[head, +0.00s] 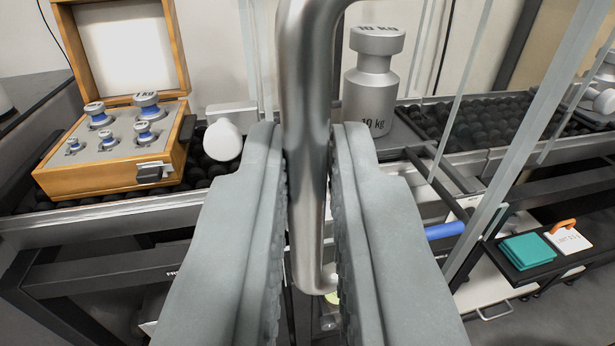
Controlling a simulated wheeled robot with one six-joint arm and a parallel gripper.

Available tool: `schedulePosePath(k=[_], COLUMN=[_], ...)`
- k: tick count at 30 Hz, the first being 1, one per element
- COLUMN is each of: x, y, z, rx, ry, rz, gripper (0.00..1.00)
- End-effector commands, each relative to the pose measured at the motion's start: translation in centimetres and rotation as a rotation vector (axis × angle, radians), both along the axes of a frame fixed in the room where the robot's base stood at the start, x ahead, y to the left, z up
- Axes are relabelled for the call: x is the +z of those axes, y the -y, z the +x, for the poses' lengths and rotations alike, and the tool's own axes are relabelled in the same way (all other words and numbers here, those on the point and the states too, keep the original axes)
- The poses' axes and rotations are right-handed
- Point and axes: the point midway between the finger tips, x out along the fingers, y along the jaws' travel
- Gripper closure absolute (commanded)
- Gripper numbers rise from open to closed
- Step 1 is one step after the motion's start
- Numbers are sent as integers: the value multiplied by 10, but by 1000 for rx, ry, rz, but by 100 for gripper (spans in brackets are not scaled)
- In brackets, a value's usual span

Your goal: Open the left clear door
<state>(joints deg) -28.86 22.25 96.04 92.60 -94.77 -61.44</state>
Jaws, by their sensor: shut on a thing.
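A steel bar handle (309,90) stands upright in the middle of the head view, bent at its top and bottom ends. My gripper (307,150) has one grey finger on each side of it and is shut on it. The fingers hide part of the handle's sides. A clear panel with pale edges (470,90) shows behind and to the right; I cannot tell whether it belongs to the left clear door. The handle's mounting on the door is not clear from this view.
An open wooden case (160,185) with several weights stands at the left. A small shelf (530,260) at the lower right holds a teal cloth (527,250).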

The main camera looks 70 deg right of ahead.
Motion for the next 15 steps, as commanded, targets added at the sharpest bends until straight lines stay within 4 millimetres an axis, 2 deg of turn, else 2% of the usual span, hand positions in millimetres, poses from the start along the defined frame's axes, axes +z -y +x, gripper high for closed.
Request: schedulePosePath(k=[1, 2, 5, 15], x=[-1, -1, -1, -1], y=[3, 3, 3, -3], z=[1, 1, 1, -1], rx=[-3, -3, -3, 0], ry=[-2, -2, -2, -1], rz=[0, 0, -1, 0], gripper=[100, 87, 68, 67])
